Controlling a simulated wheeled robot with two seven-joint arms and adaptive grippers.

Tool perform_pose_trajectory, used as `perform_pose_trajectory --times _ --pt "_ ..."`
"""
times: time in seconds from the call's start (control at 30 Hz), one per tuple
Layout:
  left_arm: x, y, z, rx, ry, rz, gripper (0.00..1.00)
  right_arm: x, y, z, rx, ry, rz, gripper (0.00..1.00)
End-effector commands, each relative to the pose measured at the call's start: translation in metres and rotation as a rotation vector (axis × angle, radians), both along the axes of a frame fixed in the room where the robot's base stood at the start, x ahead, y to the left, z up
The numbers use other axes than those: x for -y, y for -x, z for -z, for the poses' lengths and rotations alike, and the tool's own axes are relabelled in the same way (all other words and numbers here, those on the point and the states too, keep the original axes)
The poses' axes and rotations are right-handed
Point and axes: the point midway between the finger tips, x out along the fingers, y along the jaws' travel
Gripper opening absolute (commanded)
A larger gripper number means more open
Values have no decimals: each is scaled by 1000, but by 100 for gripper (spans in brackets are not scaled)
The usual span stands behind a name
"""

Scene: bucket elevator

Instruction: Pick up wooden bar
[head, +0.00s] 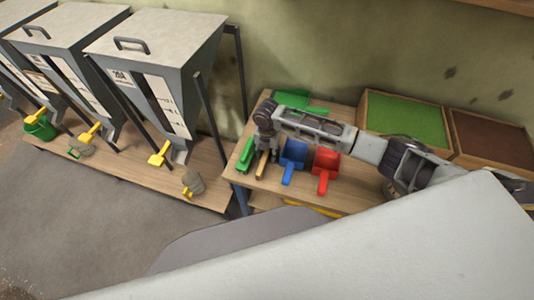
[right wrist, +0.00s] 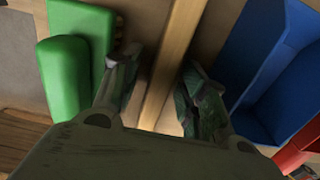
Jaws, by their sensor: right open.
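The wooden bar (head: 262,163) lies on the wooden table, between a green object and a blue scoop. In the right wrist view the bar (right wrist: 172,58) runs lengthwise between the two fingers of my right gripper (right wrist: 158,90). That gripper is open, with a finger on each side of the bar and a gap visible beside it. In the head view my right gripper (head: 268,148) points down over the bar and hides its far part. I cannot tell the exact height of the fingertips above the table. My left gripper is not in view.
The green object (right wrist: 68,75) is close to the left finger; the blue scoop (right wrist: 275,70) is right of the right finger. A red scoop (head: 326,165) lies further right. Bins with green (head: 405,118) and brown (head: 490,135) contents stand behind. Hoppers (head: 160,70) stand left.

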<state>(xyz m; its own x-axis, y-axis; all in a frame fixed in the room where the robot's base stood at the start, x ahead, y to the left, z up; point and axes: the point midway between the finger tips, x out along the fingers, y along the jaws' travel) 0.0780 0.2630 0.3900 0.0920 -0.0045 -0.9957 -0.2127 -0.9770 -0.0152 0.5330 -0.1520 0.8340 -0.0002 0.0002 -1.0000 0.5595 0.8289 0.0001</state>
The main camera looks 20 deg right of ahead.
Motion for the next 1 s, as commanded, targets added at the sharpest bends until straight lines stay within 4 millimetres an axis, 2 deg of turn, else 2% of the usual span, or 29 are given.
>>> perform_pose_trajectory --times 0.47,0.8,1.0 --pt "-1 0 0 -1 0 0 100 0 0 1 1 1 0 43" --pt "-1 1 0 -1 -1 0 100 0 0 1 1 1 0 0" --pt "-1 1 0 -1 -1 0 100 0 0 1 1 1 0 0"
